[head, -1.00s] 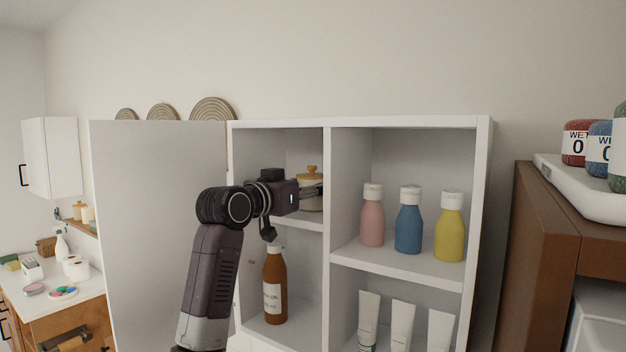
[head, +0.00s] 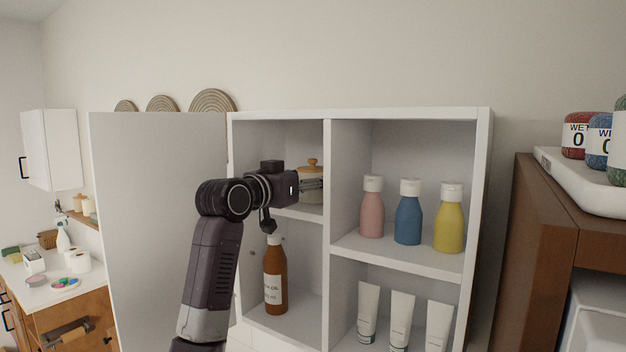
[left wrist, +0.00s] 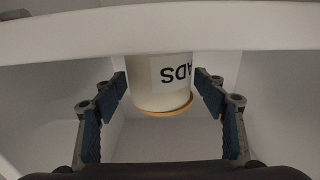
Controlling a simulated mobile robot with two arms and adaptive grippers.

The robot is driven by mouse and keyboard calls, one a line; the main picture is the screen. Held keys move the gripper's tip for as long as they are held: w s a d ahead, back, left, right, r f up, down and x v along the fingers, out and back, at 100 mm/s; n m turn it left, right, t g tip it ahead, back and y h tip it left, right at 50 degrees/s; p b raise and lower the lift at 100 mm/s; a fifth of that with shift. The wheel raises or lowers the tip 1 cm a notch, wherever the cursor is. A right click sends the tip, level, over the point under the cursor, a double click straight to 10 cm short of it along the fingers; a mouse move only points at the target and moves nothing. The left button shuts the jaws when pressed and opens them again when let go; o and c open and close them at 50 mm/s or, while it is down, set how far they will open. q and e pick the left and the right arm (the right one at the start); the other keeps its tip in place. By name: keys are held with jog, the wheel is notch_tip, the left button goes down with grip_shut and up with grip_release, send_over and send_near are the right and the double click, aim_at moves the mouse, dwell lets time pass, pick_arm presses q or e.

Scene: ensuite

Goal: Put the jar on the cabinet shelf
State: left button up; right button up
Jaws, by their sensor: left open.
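The jar (head: 312,168) is pale with a wooden knobbed lid. It stands in the upper left compartment of the open white cabinet (head: 409,114), on that compartment's shelf (head: 300,212). My left gripper (head: 312,184) reaches into this compartment and partly hides the jar. In the left wrist view the jar (left wrist: 160,85), with a label reading "ADS", appears between the two separated fingers of my left gripper (left wrist: 165,97). The fingers are open, with a gap on each side of the jar. My right gripper is not in view.
A brown bottle (head: 275,272) stands in the compartment below. Pink (head: 372,210), blue (head: 408,215) and yellow (head: 449,220) bottles stand in the upper right compartment, with white tubes (head: 402,318) beneath. The cabinet door (head: 150,220) is open at left. A brown cupboard (head: 535,240) is at right.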

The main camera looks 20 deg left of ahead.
pick_arm(q)
jog(key=s+a+b, duration=0.1)
jog(key=s+b, duration=0.5)
jog(key=s, duration=0.5)
jog(key=shift+s+a, duration=0.35)
jog(key=shift+f, duration=0.15)
